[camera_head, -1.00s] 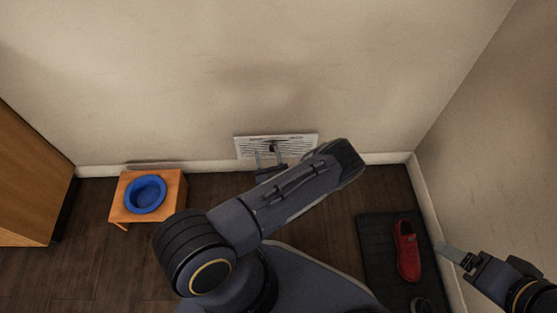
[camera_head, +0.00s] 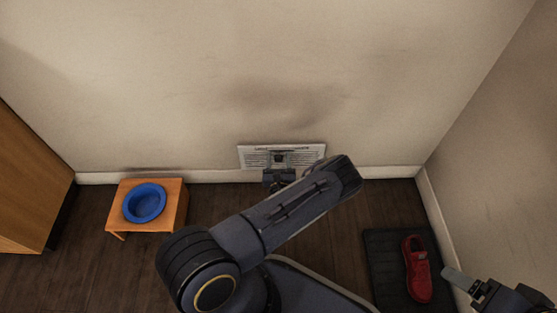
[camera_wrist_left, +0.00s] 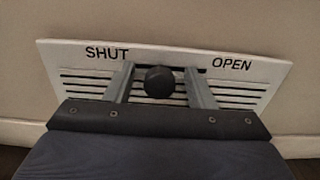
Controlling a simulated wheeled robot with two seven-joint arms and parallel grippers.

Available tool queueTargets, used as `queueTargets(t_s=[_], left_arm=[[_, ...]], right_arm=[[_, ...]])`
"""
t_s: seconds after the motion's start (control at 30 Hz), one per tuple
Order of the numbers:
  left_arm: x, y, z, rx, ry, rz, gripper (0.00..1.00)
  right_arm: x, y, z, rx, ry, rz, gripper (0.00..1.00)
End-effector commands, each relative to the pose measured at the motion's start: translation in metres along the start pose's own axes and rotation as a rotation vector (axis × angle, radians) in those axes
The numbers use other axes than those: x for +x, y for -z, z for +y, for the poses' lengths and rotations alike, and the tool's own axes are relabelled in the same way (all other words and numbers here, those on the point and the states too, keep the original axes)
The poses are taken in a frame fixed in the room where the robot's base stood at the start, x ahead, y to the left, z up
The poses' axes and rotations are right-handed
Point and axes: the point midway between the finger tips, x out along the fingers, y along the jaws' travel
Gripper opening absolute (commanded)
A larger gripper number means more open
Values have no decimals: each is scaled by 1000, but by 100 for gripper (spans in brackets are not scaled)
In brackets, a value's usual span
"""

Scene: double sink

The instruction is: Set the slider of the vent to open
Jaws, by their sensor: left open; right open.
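The white vent (camera_head: 310,153) is low on the back wall; it also fills the left wrist view (camera_wrist_left: 60,55). Its louvres run across, with "SHUT" printed at left and "OPEN" at right. The dark round slider knob (camera_wrist_left: 159,82) sits near the middle, between the two words. My left gripper (camera_head: 279,160) is at the vent; in the left wrist view its open fingers (camera_wrist_left: 160,85) stand on both sides of the knob, with gaps between. My right gripper (camera_head: 462,282) is far to the right, near the side wall, away from the vent.
A blue bowl (camera_head: 145,202) sits on a small wooden stand (camera_head: 176,193) at left. A wooden cabinet (camera_head: 30,180) stands at far left. A red shoe (camera_head: 417,270) lies on a dark mat (camera_head: 383,262) at right. Bare floor lies between stand and mat.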

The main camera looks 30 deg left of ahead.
Motion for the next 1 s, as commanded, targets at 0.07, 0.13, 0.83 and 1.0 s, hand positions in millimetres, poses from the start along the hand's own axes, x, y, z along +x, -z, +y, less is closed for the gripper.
queueTargets(t_s=[0.07, 0.13, 0.83, 1.0], left_arm=[[0, 0, 0, 0, 0, 0, 49], [0, 0, 0, 0, -1, 0, 46], [0, 0, -20, -2, 3, -1, 0], [0, 0, -40, -1, 2, 0, 0]], right_arm=[[0, 0, 0, 0, 0, 0, 80], [0, 0, 0, 0, 0, 0, 80], [1, -1, 1, 0, 0, 0, 80], [2, -1, 1, 0, 0, 0, 80]])
